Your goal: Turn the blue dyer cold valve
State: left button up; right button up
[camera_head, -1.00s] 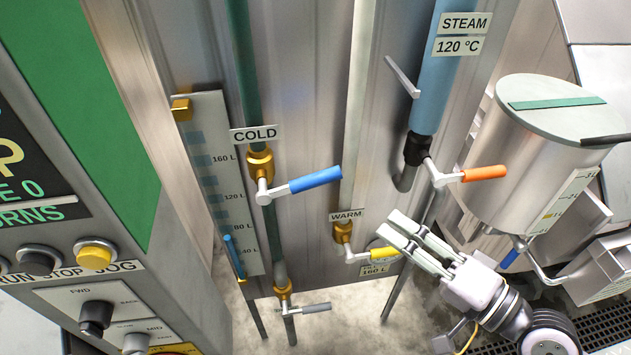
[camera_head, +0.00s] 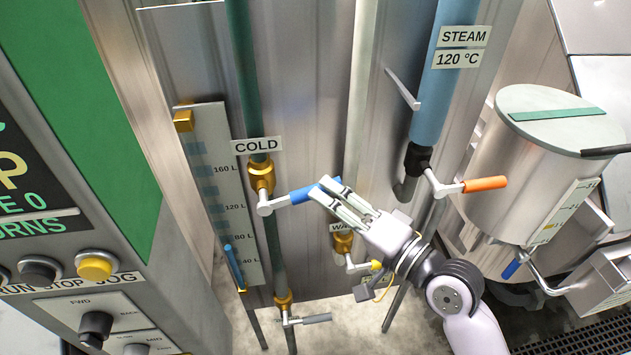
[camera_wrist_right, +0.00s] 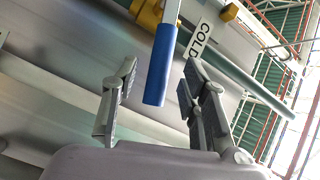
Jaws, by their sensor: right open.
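The cold valve's blue lever (camera_head: 306,194) points right from its brass body (camera_head: 261,176), under the COLD label (camera_head: 257,145). My right gripper (camera_head: 326,190) is open, its fingertips at the free end of the blue lever in the head view. In the right wrist view the blue lever (camera_wrist_right: 161,62) reaches down between the two open fingers (camera_wrist_right: 152,92), with a visible gap to each. My left gripper is not in view.
The warm valve (camera_head: 344,242) with a yellow lever is partly hidden behind my right gripper. A steam valve with an orange lever (camera_head: 485,184) and a steel drum (camera_head: 535,185) stand to the right. A grey-lever valve (camera_head: 316,318) is below. A control panel (camera_head: 75,265) fills the left.

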aim_at(306, 194)
jog(key=x, duration=0.4)
jog(key=shift+p, duration=0.4)
jog(key=shift+c, duration=0.2)
grip_shut()
jog(key=shift+f, duration=0.1)
